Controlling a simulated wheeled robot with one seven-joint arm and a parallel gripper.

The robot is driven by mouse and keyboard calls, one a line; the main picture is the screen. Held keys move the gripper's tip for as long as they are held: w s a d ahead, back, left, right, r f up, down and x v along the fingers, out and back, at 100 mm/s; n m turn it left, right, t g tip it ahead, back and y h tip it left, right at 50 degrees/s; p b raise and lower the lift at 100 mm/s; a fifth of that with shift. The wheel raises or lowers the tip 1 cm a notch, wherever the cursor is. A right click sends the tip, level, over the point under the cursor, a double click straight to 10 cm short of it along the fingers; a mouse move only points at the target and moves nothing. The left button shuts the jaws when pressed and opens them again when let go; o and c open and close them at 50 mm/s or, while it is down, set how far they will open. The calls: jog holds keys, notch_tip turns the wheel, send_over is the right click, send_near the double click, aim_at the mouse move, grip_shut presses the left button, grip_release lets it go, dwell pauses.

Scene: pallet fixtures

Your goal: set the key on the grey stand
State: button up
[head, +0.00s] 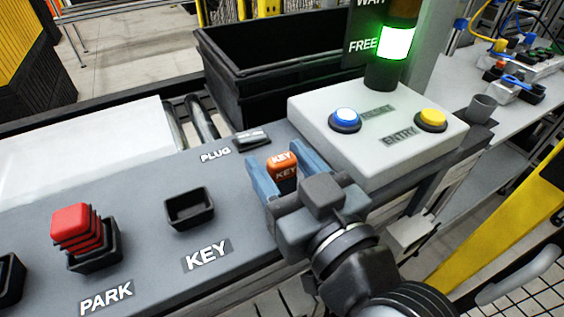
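The key (284,174) is an orange block with white KEY lettering. It sits between the two blue fingers of my gripper (280,164), which appear shut on it, one on each side. It is over the panel, right of the KEY socket; its lower end is partly hidden, and I cannot tell its height above the panel. A small grey round stand (483,109) is at the right, by the far right corner of the white button box. My gripper is left of it and apart from it.
The empty black KEY socket (189,209) is left of my gripper. A red PARK block (79,230) stands in its socket further left. The white button box (432,151), with blue and yellow buttons, and the lit signal column (396,44) lie between my gripper and the stand.

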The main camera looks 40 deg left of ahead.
jog(key=shift+o, duration=1)
jog(key=shift+r, duration=0.15)
jog(key=b+v, duration=0.2)
jog(key=v, duration=1)
